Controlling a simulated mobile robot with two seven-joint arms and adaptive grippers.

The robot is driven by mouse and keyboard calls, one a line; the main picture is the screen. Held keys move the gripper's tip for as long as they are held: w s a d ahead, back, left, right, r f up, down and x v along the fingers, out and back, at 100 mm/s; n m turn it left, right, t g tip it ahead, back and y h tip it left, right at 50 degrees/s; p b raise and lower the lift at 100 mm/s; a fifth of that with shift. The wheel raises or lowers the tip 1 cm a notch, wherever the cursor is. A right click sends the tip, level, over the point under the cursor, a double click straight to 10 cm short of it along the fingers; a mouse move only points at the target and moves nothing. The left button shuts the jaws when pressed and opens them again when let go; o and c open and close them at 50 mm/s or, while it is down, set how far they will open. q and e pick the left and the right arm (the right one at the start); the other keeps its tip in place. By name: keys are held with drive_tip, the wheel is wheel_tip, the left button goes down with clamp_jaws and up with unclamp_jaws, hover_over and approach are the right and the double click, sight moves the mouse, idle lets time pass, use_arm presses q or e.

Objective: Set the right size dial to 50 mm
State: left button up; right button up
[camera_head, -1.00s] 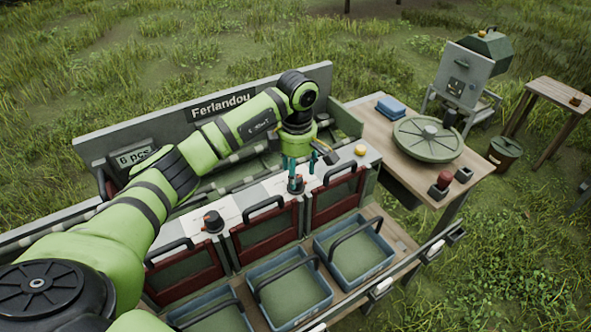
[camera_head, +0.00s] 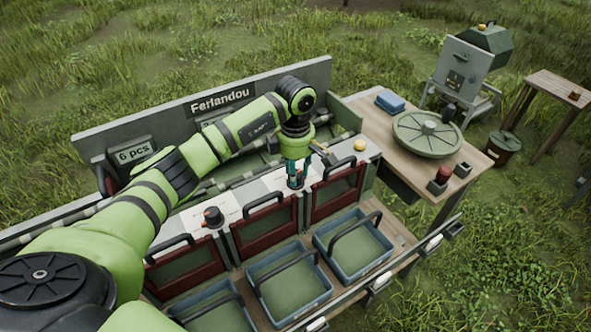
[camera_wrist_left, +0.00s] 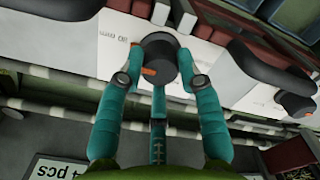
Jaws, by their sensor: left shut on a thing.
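The right size dial (camera_wrist_left: 162,52) is a dark round knob with an orange mark, on the white panel of the sorting machine. In the wrist view the orange mark points to the lower left. A small printed millimetre label lies beside it, too small to read surely. My left gripper (camera_head: 297,178) points down over this dial, and its teal fingers (camera_wrist_left: 158,75) close on it from both sides. In the head view the fingers mostly hide the dial. The left size dial (camera_head: 212,217) stands free on the same panel. My right gripper is not in view.
Red-framed gates (camera_head: 268,232) with black handles stand before the panel, with blue crates (camera_head: 290,312) below. A yellow button (camera_head: 359,145) is right of my gripper. A grey backboard (camera_head: 150,128) rises behind.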

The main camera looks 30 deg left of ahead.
use_arm(q)
drive_tip(key=n+b, duration=0.1)
drive_tip(key=n, duration=0.3)
drive_tip(key=n+b, duration=0.1)
drive_tip(key=n, duration=0.3)
drive_tip(key=n+b, duration=0.1)
drive_tip(key=n, duration=0.8)
drive_tip(key=shift+n, duration=0.3)
drive_tip(key=n, duration=0.9)
drive_tip(key=n+p, duration=0.1)
drive_tip(key=n, duration=0.3)
drive_tip(key=shift+n, duration=0.3)
drive_tip(key=shift+n+p, duration=0.55)
drive_tip(key=shift+n, duration=1.65)
